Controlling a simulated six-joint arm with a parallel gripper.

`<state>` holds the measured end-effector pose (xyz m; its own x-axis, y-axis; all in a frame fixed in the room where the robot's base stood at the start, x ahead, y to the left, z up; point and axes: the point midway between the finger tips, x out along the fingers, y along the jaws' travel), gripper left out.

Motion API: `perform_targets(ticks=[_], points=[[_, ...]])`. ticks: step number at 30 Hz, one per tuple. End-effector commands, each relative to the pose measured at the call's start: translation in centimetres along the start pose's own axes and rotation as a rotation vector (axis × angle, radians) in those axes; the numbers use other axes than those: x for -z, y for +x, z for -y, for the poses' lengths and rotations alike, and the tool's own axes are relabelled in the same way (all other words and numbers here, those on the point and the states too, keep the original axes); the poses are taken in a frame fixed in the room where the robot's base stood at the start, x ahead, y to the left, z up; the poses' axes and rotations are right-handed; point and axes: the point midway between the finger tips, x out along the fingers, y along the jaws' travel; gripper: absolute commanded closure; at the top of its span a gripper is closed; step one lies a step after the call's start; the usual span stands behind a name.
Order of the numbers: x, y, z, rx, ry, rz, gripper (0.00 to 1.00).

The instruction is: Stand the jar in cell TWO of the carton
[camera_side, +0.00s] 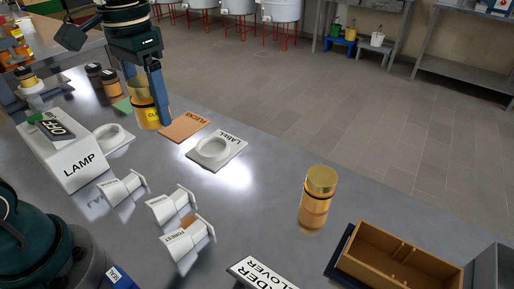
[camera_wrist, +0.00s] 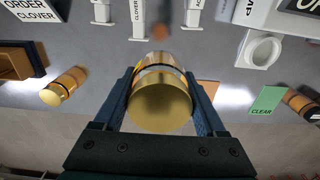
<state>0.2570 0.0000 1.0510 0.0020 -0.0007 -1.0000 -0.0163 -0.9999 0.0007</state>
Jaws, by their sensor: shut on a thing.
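My gripper (camera_side: 148,108) is shut on an amber jar (camera_side: 152,117) with a gold lid and a yellow label, whose lettering is partly hidden. The jar is upright between the two blue fingers, towards the back left of the bench; I cannot tell if its base is clear of the surface. In the wrist view, its gold lid (camera_wrist: 160,103) faces the camera between the fingers. The brown carton (camera_side: 353,240), open-topped with inner dividers, stands at the front right, well away from my gripper. Its cell markings are not readable. It also shows at the wrist view's left edge (camera_wrist: 22,74).
Another gold-lidded jar (camera_side: 317,202) stands left of the carton. A white LABEL stand (camera_side: 232,158), an orange card (camera_side: 184,127) and a white LAMP box (camera_side: 72,165) are nearby. White label holders (camera_side: 188,240) and an ORDER CLOVER sign (camera_side: 262,273) are in front. More jars stand at back left.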

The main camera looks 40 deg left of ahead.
Motion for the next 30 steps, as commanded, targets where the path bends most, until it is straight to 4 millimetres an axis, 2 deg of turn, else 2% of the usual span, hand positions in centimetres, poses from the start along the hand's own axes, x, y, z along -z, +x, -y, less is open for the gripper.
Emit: perform_targets(ticks=[3, 6, 12, 16, 24, 30], points=[[-0.7, -0.3, -0.1, 0.001, -0.013, 0.001, 1.00], [-0.6, 0.5, 0.4, 0.000, -0.038, 0.005, 1.00], [0.0, 4.2, 2.8, 0.000, -0.158, 0.008, 1.00], [0.1, 6.2, 3.8, 0.000, -0.207, 0.008, 1.00], [0.0, 11.1, 3.9, 0.000, -0.214, 0.007, 1.00], [0.1, 12.9, 3.9, 0.001, -0.213, 0.006, 1.00]])
